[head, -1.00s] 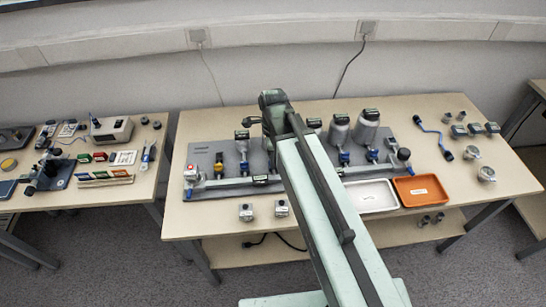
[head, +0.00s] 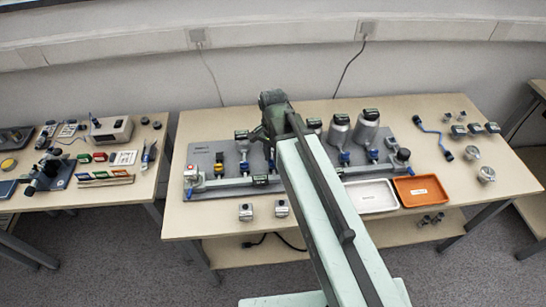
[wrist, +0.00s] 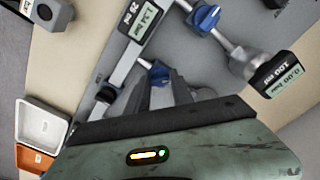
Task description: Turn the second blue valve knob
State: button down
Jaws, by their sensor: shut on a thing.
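A grey panel (head: 205,158) on the middle table carries a metal pipe with blue valve knobs. One blue knob (head: 244,167) shows left of my arm, and others (head: 344,157) stand to its right. In the wrist view, my gripper (wrist: 163,84) is shut on a blue knob (wrist: 158,74), partly covered by the fingers. Another blue knob (wrist: 205,18) is free, up and to the right there. In the head view my arm hides my fingertips and the held knob.
Metal canisters (head: 366,128) stand at the panel's back right. A white tray (head: 374,196) and an orange tray (head: 419,189) lie in front right.

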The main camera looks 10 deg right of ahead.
aim_at(273, 160)
jog(key=n, duration=0.4)
jog(key=shift+n, duration=2.2)
jog(key=c, duration=1.1)
grip_release()
jog(key=shift+r, duration=0.1)
notch_tip(273, 160, up, 8)
jog(key=p, duration=0.8)
jog(key=shift+f, duration=0.2)
